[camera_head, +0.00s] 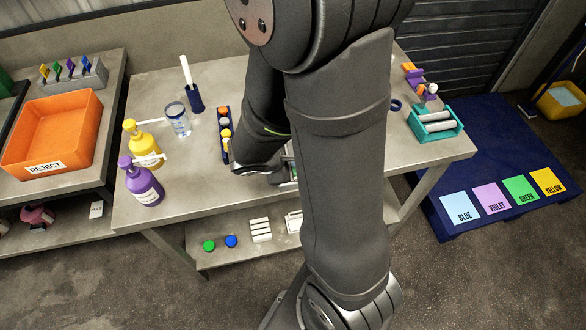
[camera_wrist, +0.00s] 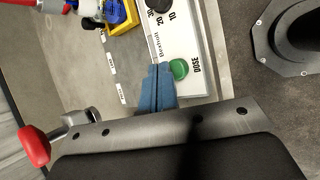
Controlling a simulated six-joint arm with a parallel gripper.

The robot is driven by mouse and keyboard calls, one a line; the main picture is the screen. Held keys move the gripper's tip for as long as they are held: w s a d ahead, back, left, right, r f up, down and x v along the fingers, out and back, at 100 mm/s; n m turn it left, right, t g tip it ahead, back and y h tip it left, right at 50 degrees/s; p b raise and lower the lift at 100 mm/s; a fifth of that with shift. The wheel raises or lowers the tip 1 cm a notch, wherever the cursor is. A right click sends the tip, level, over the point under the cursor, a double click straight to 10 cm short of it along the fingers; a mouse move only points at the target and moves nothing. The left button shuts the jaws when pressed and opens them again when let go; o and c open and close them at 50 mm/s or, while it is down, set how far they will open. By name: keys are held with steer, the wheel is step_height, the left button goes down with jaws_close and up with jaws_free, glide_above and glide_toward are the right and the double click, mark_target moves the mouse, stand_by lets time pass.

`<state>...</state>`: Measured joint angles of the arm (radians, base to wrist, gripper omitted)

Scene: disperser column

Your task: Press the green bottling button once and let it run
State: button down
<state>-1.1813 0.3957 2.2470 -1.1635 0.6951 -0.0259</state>
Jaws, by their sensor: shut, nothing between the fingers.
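The green button (camera_wrist: 178,69) is a rounded cap beside dark lettering on a white panel (camera_wrist: 188,40), in the wrist view. My gripper (camera_wrist: 155,72) shows there as two blue fingers, shut together and empty. The fingertips lie over the panel's edge, just left of the button in the picture. Whether they touch the panel or the button, I cannot tell. In the head view my own arm covers the middle of the table and hides the panel and the fingertips.
A black dial (camera_wrist: 158,4) with numbers is beside the button. A red-handled metal part (camera_wrist: 36,145) is at left. On the table (camera_head: 150,215) stand a yellow bottle (camera_head: 143,145), a violet bottle (camera_head: 142,183), a clear beaker (camera_head: 178,120) and a teal roller tray (camera_head: 435,125).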

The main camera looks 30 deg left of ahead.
steer(key=shift+r, duration=0.1)
steer(key=shift+r, duration=2.4)
steer(key=shift+r, duration=1.9)
